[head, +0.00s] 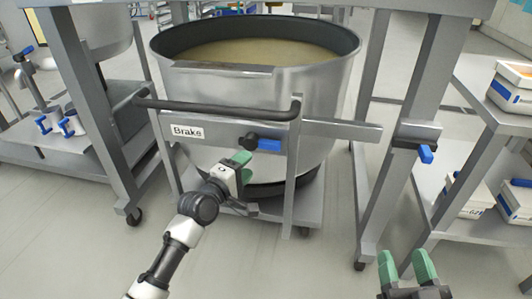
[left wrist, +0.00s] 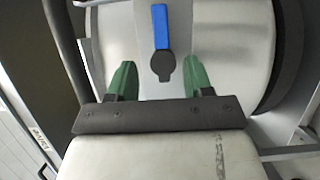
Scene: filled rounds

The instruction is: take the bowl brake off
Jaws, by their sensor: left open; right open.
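The large steel bowl (head: 300,95) stands on a wheeled frame and holds a tan filling. A "Brake" label (head: 187,132) sits on the frame's front bar. Right of it is the brake handle (head: 266,144), a blue lever on a dark pivot, pointing right in the head view. It also shows in the left wrist view (left wrist: 161,28), between and beyond the fingers. My left gripper (head: 240,165) is open with green fingertips, just below and left of the handle; I see no contact. My right gripper (head: 408,268) is open and empty at the lower right.
A black push bar (head: 220,110) runs across the bowl frame above the brake. A steel post with another blue lever (head: 426,154) stands to the right. A shelf with white boxes (head: 512,86) is at far right. Open floor lies in front.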

